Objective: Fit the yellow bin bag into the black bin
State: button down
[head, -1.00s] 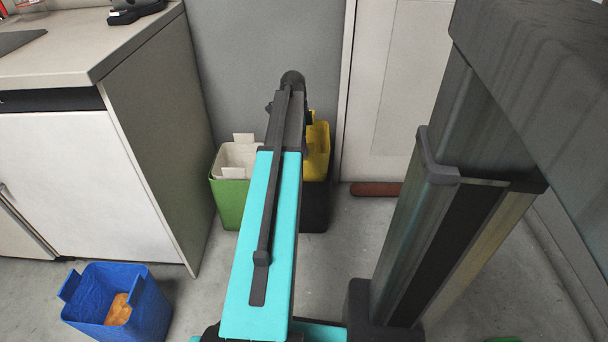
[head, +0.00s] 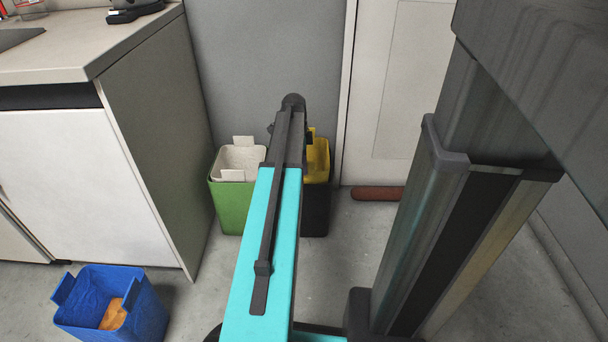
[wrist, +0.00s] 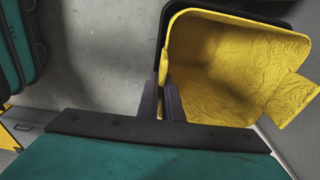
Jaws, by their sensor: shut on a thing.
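The black bin (head: 316,212) stands on the floor against the grey wall, partly hidden behind my arm. The yellow bin bag (head: 319,160) sits down inside it, with its upper part at the mouth. In the wrist view the open yellow bag (wrist: 225,65) fills the mouth, and the dark bin rim (wrist: 235,12) shows along its far side. One yellow flap (wrist: 293,98) sticks out on the right. My gripper (wrist: 166,84) is shut on the bag's left edge. In the head view my arm hides the fingers.
A green bin (head: 231,205) with a white liner (head: 240,158) stands close left of the black bin. A blue bin (head: 112,308) is at the front left, by the cabinet (head: 150,130). A reddish-brown roll (head: 377,193) lies by the door. Floor to the right is clear.

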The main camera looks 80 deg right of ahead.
jog(key=shift+f+b, duration=0.65)
jog(key=shift+f, duration=1.4)
jog(key=c, duration=1.9)
grip_release()
jog(key=shift+f, duration=0.1)
jog(key=shift+c, duration=0.2)
jog(key=r+p, duration=0.1)
jog(key=r, duration=0.3)
jog(key=w+r+p, duration=0.1)
jog(key=r+p, duration=0.1)
jog(key=r, duration=0.2)
jog(key=r+p, duration=0.2)
jog(key=r, duration=0.2)
jog(key=shift+w+a+r, duration=0.1)
jog(key=shift+w, duration=0.15)
jog(key=shift+s, duration=0.1)
